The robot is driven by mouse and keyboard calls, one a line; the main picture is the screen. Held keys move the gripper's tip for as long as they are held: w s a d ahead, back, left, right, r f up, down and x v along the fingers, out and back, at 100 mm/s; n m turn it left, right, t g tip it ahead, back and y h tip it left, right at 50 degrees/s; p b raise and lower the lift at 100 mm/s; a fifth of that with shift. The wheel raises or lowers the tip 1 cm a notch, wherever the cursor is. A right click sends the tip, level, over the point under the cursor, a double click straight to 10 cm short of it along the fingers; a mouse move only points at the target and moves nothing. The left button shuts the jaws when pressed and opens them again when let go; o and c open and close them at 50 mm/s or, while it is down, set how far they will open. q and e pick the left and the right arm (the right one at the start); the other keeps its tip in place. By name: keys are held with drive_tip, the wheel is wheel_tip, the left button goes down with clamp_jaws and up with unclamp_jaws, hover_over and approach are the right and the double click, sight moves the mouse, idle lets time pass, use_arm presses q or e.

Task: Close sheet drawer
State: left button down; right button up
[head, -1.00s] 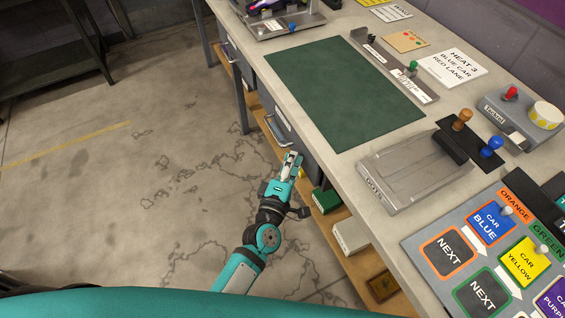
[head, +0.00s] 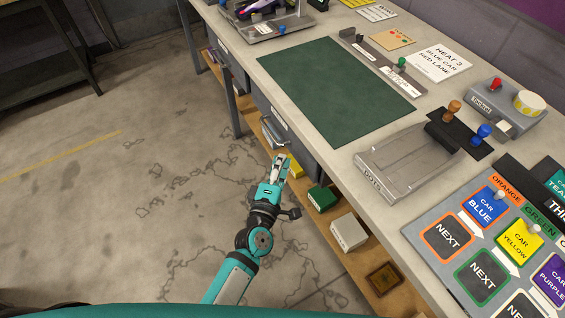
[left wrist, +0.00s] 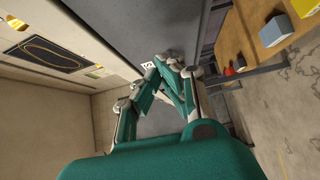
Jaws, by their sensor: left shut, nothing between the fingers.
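The grey drawer front (head: 294,135) with its bar handle (head: 270,132) is under the bench edge, below the green mat. From this angle I cannot tell how far it stands out. My left gripper (head: 282,160) is shut and empty, just below the handle in the head view, apart from the bench side. In the left wrist view, my left gripper (left wrist: 165,66) shows its fingers together before a grey panel (left wrist: 180,25), with a small white label (left wrist: 148,65) near the tips. My right gripper is not in view.
The bench top carries the green mat (head: 330,90), a grey tray (head: 400,165) and a card board (head: 480,250). On the low wooden shelf are a yellow item (head: 297,168), a green box (head: 322,197) and a white box (head: 349,232).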

use_arm(q)
drive_tip(key=s+a, duration=0.2)
drive_tip(key=s, duration=0.8)
drive_tip(key=shift+a+b, duration=0.3)
drive_tip(key=shift+b, duration=0.1)
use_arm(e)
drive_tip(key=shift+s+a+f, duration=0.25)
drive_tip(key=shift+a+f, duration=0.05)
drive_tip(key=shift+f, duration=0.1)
